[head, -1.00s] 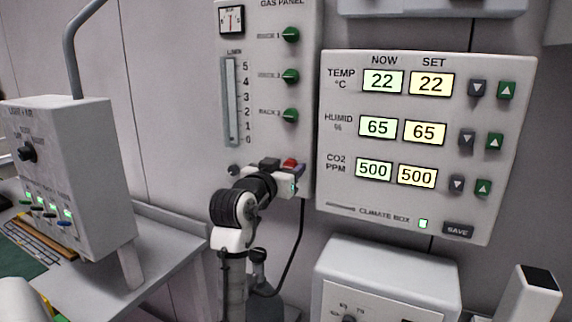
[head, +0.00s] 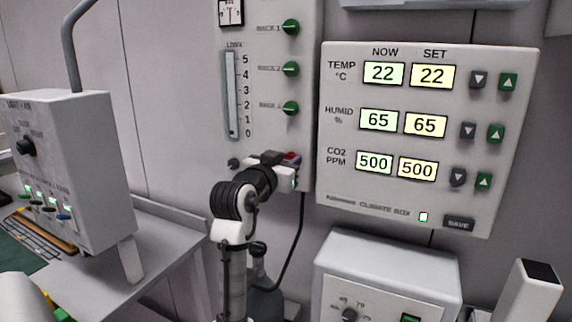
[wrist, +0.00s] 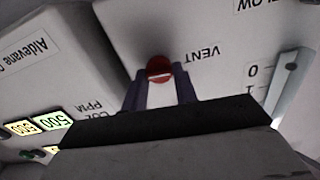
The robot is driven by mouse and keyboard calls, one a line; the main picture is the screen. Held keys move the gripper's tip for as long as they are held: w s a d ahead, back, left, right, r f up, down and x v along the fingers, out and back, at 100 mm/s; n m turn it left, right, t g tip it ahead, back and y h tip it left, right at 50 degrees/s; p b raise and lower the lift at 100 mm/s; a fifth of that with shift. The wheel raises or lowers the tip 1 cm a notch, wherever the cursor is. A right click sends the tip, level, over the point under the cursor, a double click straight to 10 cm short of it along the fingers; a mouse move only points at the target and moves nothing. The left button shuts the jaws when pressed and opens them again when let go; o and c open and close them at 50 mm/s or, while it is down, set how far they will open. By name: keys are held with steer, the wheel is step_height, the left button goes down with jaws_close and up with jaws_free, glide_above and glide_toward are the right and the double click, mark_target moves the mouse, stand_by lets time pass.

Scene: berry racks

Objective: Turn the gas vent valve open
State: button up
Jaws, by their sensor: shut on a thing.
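The gas vent valve is a round red knob (wrist: 159,67) beside the printed word VENT, upside down in the wrist view. A pale mark runs across its face, roughly level in that view. My gripper (wrist: 160,84) is shut on the knob, with one dark finger on each side. In the head view my gripper (head: 279,158) is at the lower right of the gas panel (head: 266,104). It hides most of the red knob (head: 291,156) there.
Several green rack knobs (head: 291,68) and a flow gauge (head: 231,96) sit above my gripper on the panel. The climate box (head: 390,205) is close on the right. A dark cable (head: 301,225) hangs below. A grey control box (head: 75,180) stands at the left.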

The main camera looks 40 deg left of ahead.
steer(key=shift+d+f+m+b, duration=0.1)
steer(key=shift+m+b, duration=2.45)
steer(key=shift+m, duration=1.7)
steer(key=shift+d+f+m+b, duration=0.1)
steer(key=shift+m+b, duration=2.4)
steer(key=shift+m, duration=1.75)
steer(key=o, duration=0.9)
steer(key=shift+o, duration=0.2)
steer(key=shift+s, duration=0.1)
steer(key=b+v, duration=0.2)
steer(key=v, duration=1.1)
steer(key=shift+s+b, duration=0.3)
steer(key=shift+b, duration=0.1)
